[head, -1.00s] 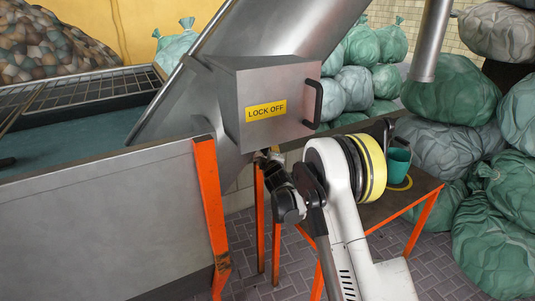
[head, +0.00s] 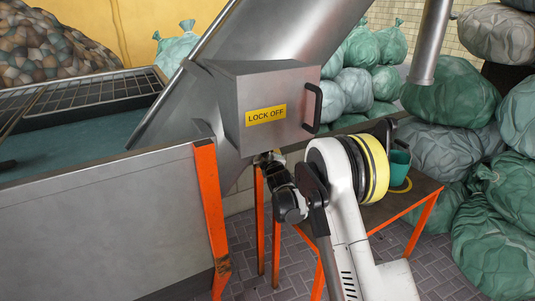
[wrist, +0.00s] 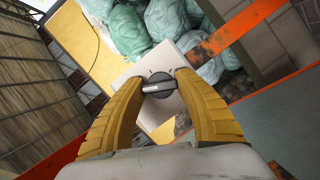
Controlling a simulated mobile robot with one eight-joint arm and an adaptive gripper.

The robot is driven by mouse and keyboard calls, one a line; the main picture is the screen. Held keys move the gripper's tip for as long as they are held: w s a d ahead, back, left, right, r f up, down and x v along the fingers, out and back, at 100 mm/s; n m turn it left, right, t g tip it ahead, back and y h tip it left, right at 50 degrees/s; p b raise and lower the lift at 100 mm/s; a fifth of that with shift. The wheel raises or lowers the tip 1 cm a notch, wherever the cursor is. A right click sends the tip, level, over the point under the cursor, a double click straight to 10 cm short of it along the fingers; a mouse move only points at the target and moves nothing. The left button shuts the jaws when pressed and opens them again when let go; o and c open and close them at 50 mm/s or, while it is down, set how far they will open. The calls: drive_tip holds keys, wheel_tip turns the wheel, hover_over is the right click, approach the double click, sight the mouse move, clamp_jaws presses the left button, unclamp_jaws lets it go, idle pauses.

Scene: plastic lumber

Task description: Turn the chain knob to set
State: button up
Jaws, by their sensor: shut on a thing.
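The chain knob (wrist: 158,86) is a round dark knob with a light grey bar across it, on a pale plate (wrist: 166,107) in the wrist view. Small marks show on the plate around its upper side, too small to read. My gripper (wrist: 158,88) has its two yellow fingers on either side of the knob, shut on it. In the head view my gripper is mostly hidden behind my own arm, below the grey box (head: 277,80) with the yellow LOCK OFF label (head: 265,115). The knob does not show in the head view.
The grey box has a dark handle (head: 312,106) on its right side. An orange-legged table (head: 415,187) with a teal mug (head: 398,167) stands right of my arm. A metal trough (head: 110,215) is at left. Green and grey sacks (head: 450,105) fill the back right.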

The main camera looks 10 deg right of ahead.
drive_tip(key=m+g+y+p, duration=0.1)
drive_tip(key=m, duration=0.1)
drive_tip(key=m+y+p, duration=0.1)
drive_tip(key=m, duration=0.1)
drive_tip(key=shift+r+m+g, duration=0.15)
drive_tip(key=shift+m+g, duration=0.15)
drive_tip(key=shift+g, duration=0.1)
drive_tip(key=m+g+y, duration=0.1)
drive_tip(key=m+y, duration=0.1)
drive_tip(key=m, duration=0.2)
drive_tip(key=shift+y+p, duration=0.3)
drive_tip(key=shift+p, duration=0.1)
idle(0.3)
drive_tip(key=o, duration=1.2)
drive_tip(key=v, duration=1.2)
drive_tip(key=shift+d, duration=0.1)
